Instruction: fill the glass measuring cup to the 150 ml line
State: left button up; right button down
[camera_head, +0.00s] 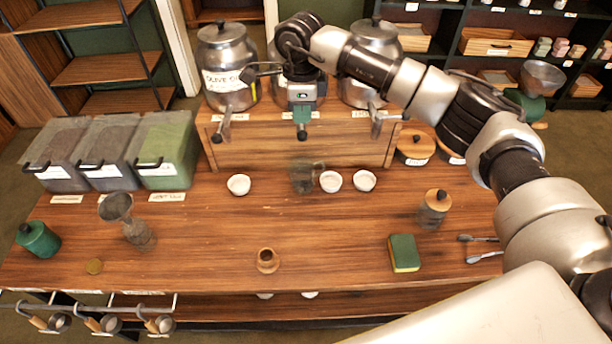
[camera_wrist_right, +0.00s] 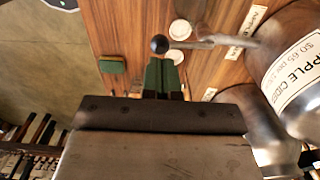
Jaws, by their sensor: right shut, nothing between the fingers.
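The glass measuring cup (camera_head: 303,178) stands upright on the table, below the middle tap, between white bowls. It is see-through and dark; I cannot read its lines or any liquid level. My right gripper (camera_head: 302,132) is in front of the middle tank, above and behind the cup. Its green fingers are shut and empty, and they also show in the right wrist view (camera_wrist_right: 160,76). There a black-knobbed tap lever (camera_wrist_right: 160,45) appears just beyond the fingertips; I cannot tell whether they touch. A metal tank labelled apple cider (camera_wrist_right: 297,80) is at the right. My left gripper is out of view.
An olive oil tank (camera_head: 226,68) and a right tank (camera_head: 372,55) flank the middle one on a wooden stand. White bowls (camera_head: 238,184), a wooden-lidded jar (camera_head: 433,209), a sponge (camera_head: 404,253) and a small wooden pot (camera_head: 267,261) stand around. The front middle is mostly clear.

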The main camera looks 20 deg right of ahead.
jog(key=shift+f, duration=0.1)
dwell(0.3)
jog(key=shift+f+b, duration=0.3)
jog(key=shift+b, duration=0.1)
jog(key=shift+f, duration=0.1)
jog(key=shift+f+b, duration=0.3)
jog(key=shift+b, duration=0.15)
jog(key=shift+f, duration=0.1)
jog(key=shift+f+b, duration=0.3)
jog(key=shift+b, duration=0.1)
jog(key=shift+f, duration=0.1)
